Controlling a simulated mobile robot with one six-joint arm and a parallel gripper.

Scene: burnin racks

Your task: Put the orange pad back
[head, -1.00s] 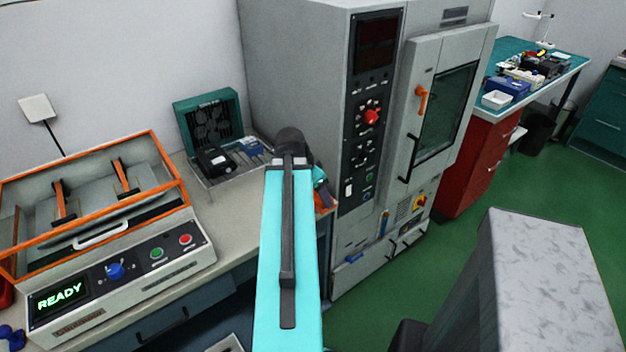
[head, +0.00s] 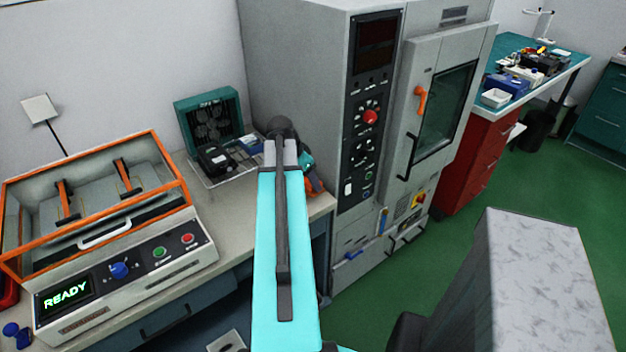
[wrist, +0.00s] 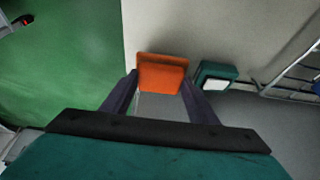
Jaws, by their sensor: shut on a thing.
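The orange pad (wrist: 162,75) is between the two fingertips of my gripper (wrist: 160,87) in the wrist view. My gripper is shut on it, with a dark finger against each side. In the head view a small part of the orange pad (head: 314,187) shows by the bench's right end, beside the tall grey chamber. My own arm hides most of the gripper there. In the wrist view a small teal block with a white face (wrist: 215,77) is just right of the pad, apart from it. I cannot tell how high the pad is above the bench.
The bench (head: 235,205) has a bare strip beside my arm. A wire rack (head: 215,178) with a teal fan unit (head: 208,120) stands at its back. An orange-framed machine reading READY (head: 95,225) is at left. The grey chamber (head: 325,75) stands close on the right.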

